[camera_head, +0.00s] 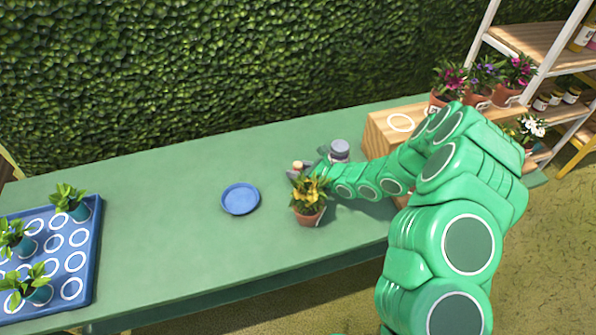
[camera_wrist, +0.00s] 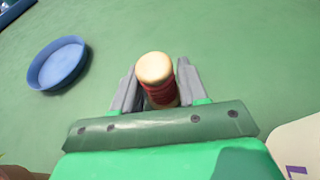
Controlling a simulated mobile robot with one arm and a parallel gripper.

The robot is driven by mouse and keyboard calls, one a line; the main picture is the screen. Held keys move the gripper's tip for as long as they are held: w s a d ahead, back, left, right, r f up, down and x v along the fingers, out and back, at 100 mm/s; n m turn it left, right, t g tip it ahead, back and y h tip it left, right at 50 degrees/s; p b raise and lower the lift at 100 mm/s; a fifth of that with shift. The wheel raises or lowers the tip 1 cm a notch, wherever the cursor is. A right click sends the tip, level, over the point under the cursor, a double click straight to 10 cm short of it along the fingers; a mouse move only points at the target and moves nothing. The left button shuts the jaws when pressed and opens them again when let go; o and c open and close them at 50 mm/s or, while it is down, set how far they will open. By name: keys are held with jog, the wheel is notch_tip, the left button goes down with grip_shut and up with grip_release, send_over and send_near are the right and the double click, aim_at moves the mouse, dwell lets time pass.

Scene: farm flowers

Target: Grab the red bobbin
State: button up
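The red bobbin (camera_wrist: 160,96) has a pale wooden top and red thread around its body. It stands between the two grey fingers of my gripper (camera_wrist: 159,85) in the wrist view. The fingers lie close on both sides of it; whether they press on it I cannot tell. In the head view, only the bobbin's pale top (camera_head: 298,165) shows clearly, with my gripper (camera_head: 302,172) around it at the table, behind a potted plant. Its lower part is hidden there.
A potted yellow-flowered plant (camera_head: 309,212) stands just in front of my gripper. A blue dish (camera_head: 240,199) lies to the left. A grey-lidded jar (camera_head: 340,150) is behind my arm, near a wooden stand (camera_head: 376,137). A blue tray (camera_head: 92,250) holds plants at far left. The table between is clear.

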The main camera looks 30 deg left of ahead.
aim_at(295, 163)
jog(key=c, duration=0.7)
jog(key=shift+r, duration=0.15)
jog(key=shift+r, duration=0.25)
notch_tip(295, 163, up, 3)
jog(key=shift+d+f, duration=0.1)
jog(key=shift+f, duration=0.05)
jog(key=shift+s+d+r, duration=1.45)
jog(key=shift+s+r, duration=0.15)
jog(key=shift+s, duration=0.2)
jog(key=shift+s+d+r, duration=1.5)
jog(key=shift+s+r, duration=0.05)
jog(key=shift+s, duration=0.2)
jog(key=shift+s+d+r, duration=1.45)
jog(key=shift+s+r, duration=0.15)
jog(key=shift+s, duration=0.2)
